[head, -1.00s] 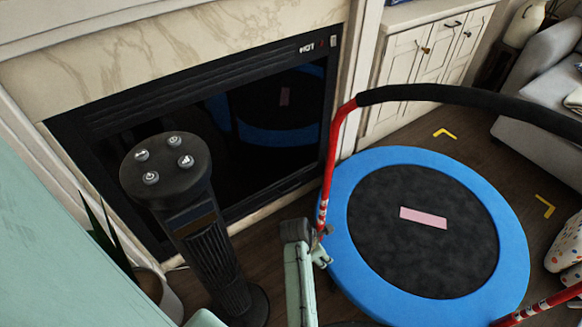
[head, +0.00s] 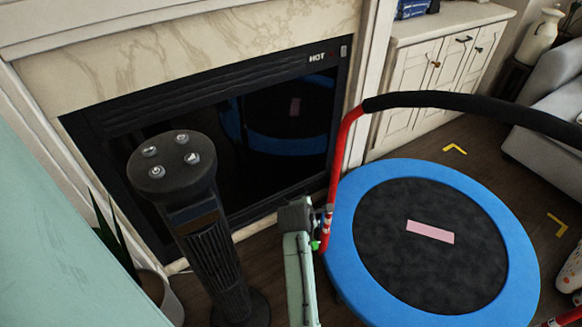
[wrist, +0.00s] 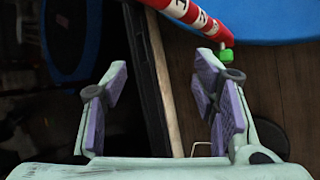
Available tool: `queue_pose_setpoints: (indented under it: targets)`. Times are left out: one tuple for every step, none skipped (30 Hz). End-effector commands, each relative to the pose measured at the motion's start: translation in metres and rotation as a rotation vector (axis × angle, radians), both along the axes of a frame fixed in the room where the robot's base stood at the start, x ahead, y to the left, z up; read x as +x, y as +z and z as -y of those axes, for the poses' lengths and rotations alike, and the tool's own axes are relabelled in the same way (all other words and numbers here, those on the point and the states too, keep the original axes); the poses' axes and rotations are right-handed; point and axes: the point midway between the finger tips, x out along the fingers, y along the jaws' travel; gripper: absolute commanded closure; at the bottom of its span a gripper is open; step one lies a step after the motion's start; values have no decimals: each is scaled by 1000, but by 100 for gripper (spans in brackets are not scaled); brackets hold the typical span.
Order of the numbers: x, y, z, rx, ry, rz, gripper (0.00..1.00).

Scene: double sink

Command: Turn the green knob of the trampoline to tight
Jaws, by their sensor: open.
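The trampoline (head: 348,235) has a blue rim, a black mat and a red handle frame with a black padded bar. Its small green knob (head: 315,245) is low on the red post, partly hidden by my arm in the head view. In the wrist view the green knob (wrist: 226,55) sits at the end of the red-and-white marked post (wrist: 190,12), just beyond my right finger and outside the finger gap. My gripper (wrist: 163,72) is open and empty, with purple pads apart. In the head view its fingers are mostly hidden behind my arm.
A black tower fan (head: 205,250) stands left of my arm, with a potted plant (head: 155,290) beside it. The black fireplace (head: 200,120) is behind. White cabinets (head: 430,75) and a grey sofa (head: 550,130) stand at the right. Some wooden floor is clear beyond the trampoline.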

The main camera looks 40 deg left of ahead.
Motion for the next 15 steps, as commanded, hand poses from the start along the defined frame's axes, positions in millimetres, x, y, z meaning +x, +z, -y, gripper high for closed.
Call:
queue_pose_setpoints:
  targets:
    - [2, 8, -7, 31, -4, 13, 46]
    - [4, 13, -10, 49, -6, 22, 46]
    - [5, 19, -15, 75, -10, 32, 46]
    - [6, 24, -18, 93, -13, 38, 46]
    - [7, 29, -22, 111, -16, 45, 46]
    - [8, 35, -27, 137, -18, 54, 46]
    - [9, 40, -30, 156, -21, 61, 46]
    - [10, 45, -33, 174, -22, 68, 46]
    - [11, 52, -38, 201, -25, 75, 46]
    - [12, 57, -41, 220, -27, 82, 46]
    - [12, 62, -44, 238, -29, 88, 46]
    - [13, 68, -48, 264, -31, 95, 46]
    - [13, 73, -51, 282, -32, 101, 46]
    - [14, 79, -54, 302, -35, 106, 46]
    - [14, 85, -58, 327, -36, 113, 46]
